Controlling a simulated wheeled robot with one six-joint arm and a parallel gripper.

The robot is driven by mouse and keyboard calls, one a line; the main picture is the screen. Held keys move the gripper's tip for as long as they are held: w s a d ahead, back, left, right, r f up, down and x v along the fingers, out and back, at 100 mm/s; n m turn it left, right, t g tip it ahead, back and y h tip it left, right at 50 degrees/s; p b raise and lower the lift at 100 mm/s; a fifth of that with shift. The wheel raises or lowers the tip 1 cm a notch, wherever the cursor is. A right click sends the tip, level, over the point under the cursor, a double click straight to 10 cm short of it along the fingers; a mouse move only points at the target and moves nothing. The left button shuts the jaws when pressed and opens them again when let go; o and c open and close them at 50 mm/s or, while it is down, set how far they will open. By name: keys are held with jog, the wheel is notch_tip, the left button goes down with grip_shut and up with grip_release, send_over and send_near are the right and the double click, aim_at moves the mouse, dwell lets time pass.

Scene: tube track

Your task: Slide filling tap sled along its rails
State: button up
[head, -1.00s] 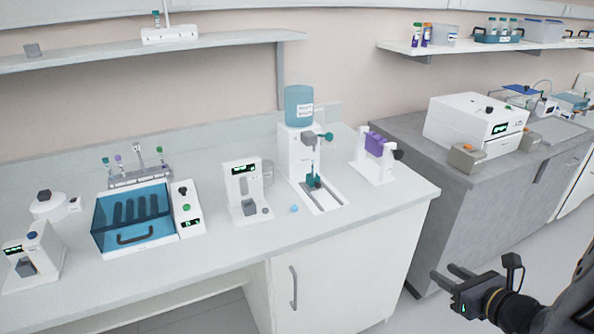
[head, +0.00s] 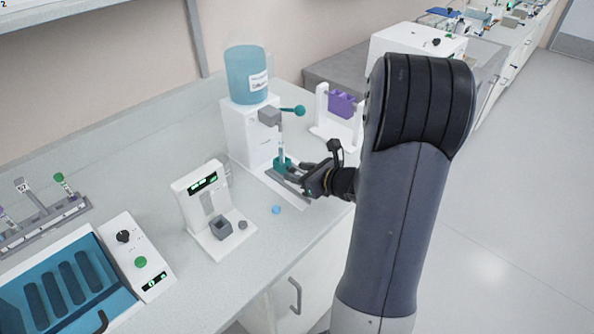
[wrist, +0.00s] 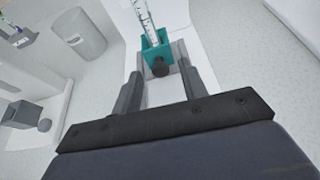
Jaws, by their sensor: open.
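The filling tap sled (head: 279,163) is a small teal block low in front of the white dispenser (head: 243,132), with a clear tube (head: 281,147) upright in it. In the wrist view, the sled (wrist: 152,50) shows a dark round knob (wrist: 160,68) facing me. My gripper (head: 293,171) is open and reaches in from the right, just in front of the sled. In the wrist view, my gripper (wrist: 161,77) has one finger on each side of the knob, with gaps visible between. My gripper and arm partly hide the rails (head: 272,175).
A teal lever (head: 292,111) sticks out above the sled. A white device with a display (head: 207,207) stands left, a purple-topped stand (head: 340,112) right.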

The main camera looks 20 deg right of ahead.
jog(key=shift+w+a+f, duration=0.15)
jog(key=shift+w+f, duration=0.05)
jog(key=shift+w, duration=0.15)
grip_shut()
dwell(0.3)
